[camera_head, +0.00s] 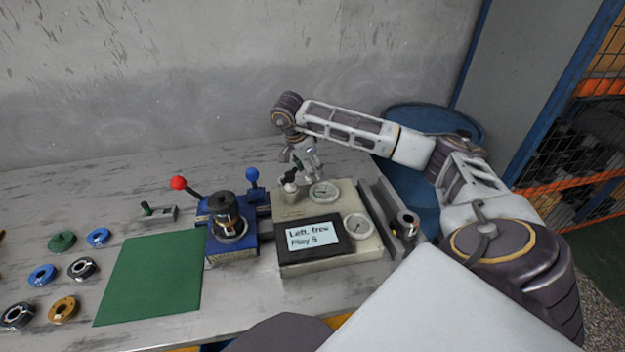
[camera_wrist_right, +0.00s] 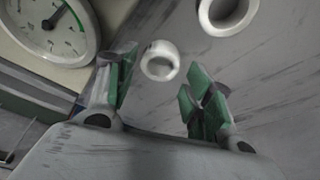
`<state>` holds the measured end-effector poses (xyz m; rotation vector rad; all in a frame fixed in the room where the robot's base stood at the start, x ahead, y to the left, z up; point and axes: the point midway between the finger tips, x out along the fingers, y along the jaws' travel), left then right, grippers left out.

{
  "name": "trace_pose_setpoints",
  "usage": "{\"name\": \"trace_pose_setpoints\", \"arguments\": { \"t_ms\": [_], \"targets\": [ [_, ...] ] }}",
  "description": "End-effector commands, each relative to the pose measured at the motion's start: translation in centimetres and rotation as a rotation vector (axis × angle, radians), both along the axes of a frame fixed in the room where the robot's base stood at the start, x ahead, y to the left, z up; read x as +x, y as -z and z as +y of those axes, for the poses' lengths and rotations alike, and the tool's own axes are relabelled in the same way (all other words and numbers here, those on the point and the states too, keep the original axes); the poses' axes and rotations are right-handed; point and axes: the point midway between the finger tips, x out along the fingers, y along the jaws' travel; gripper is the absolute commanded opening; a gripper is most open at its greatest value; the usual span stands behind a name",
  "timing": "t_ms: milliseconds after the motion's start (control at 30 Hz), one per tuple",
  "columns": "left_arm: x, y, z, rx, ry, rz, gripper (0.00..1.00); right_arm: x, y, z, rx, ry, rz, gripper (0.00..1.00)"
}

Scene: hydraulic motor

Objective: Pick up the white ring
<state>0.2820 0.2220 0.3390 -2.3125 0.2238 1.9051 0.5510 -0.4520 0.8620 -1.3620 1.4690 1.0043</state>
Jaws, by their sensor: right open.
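Two white rings show in the right wrist view. A smaller white ring (camera_wrist_right: 163,46) is just beyond the gap between my fingers, and a larger white ring (camera_wrist_right: 242,22) is cut off by the top edge. I cannot tell which one the task means. My right gripper (camera_wrist_right: 160,88), with green finger pads, is open, and nothing is between its fingers. In the head view my right gripper (camera_head: 303,170) points down near the back of the gauge box (camera_head: 362,250). I cannot make out either ring clearly there. My left gripper is not in view.
The gauge box with dials and a display stands close to my right gripper. Left of it are a blue fixture (camera_head: 232,248) with red and blue knobbed levers, a green mat (camera_head: 150,280) and several coloured rings. A grey rail (camera_head: 385,215) lies right of the box.

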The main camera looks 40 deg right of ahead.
Motion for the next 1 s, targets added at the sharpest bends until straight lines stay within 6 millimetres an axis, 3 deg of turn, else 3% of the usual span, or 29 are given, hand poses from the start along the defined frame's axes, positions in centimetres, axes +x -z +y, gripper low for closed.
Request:
{"name": "trace_pose_setpoints", "arguments": {
  "t_ms": [267,767,967,1000],
  "targets": [
    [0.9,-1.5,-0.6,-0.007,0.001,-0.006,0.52,-0.1,2.7,-0.8,0.000,0.000,0.001,0.52],
    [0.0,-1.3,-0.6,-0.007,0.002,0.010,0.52,-0.1,2.9,-0.9,0.000,-0.001,0.000,0.52],
    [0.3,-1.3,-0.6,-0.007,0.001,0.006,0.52,-0.1,2.9,-0.8,0.000,-0.001,0.000,0.30],
    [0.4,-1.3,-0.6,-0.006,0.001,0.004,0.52,-0.1,2.9,-0.8,0.000,-0.001,0.000,0.30]
  ]
}}
